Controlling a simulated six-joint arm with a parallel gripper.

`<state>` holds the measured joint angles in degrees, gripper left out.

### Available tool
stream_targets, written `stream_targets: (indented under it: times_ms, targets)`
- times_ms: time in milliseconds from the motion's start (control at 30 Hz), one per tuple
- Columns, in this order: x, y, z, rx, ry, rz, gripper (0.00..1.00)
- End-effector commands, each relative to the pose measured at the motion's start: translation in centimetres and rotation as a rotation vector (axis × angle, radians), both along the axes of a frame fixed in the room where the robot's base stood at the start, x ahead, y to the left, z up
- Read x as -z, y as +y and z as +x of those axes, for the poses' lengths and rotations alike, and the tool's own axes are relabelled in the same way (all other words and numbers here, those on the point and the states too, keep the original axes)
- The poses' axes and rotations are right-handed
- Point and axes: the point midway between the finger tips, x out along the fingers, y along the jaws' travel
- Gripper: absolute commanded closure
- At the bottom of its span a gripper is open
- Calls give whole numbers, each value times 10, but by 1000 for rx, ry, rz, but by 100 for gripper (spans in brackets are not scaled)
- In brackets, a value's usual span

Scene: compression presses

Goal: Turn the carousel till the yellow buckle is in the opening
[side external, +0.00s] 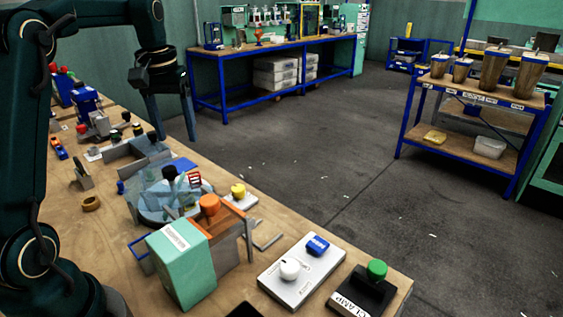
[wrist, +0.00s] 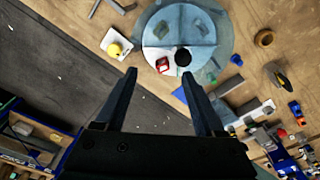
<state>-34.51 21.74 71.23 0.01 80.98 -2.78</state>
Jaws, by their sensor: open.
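The carousel (side external: 150,210) is a pale blue round turntable with upright dividers on the wooden bench. In the wrist view its disc (wrist: 178,22) shows at the top, cut off by the frame edge. A red piece (wrist: 162,64) and a black round piece (wrist: 183,57) show at the disc's near edge. I cannot make out a yellow buckle in the carousel, nor clearly tell its opening. My gripper (side external: 174,136) is open and empty, pointing down above the bench's far edge, behind the carousel and apart from it. Its two fingers (wrist: 158,74) are spread in the wrist view.
A yellow button (side external: 238,190) on a white plate stands beside the carousel. An orange knob (side external: 209,205) and a mint box (side external: 181,262) stand in front. Boxes with white (side external: 290,268) and green (side external: 377,269) knobs sit nearer. Grey panels (side external: 132,155) and several small items lie behind.

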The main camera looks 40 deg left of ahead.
Motion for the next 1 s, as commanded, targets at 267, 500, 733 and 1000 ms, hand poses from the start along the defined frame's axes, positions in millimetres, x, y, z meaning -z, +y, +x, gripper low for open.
stream_targets:
  times_ms: [267,500,733,1000]
  targets:
    - [44,44,-12,-129,84,-66,29]
    - [65,45,-15,-136,87,-70,29]
    - [90,45,-14,-136,86,-68,29]
    - [95,45,-14,-135,83,-66,29]
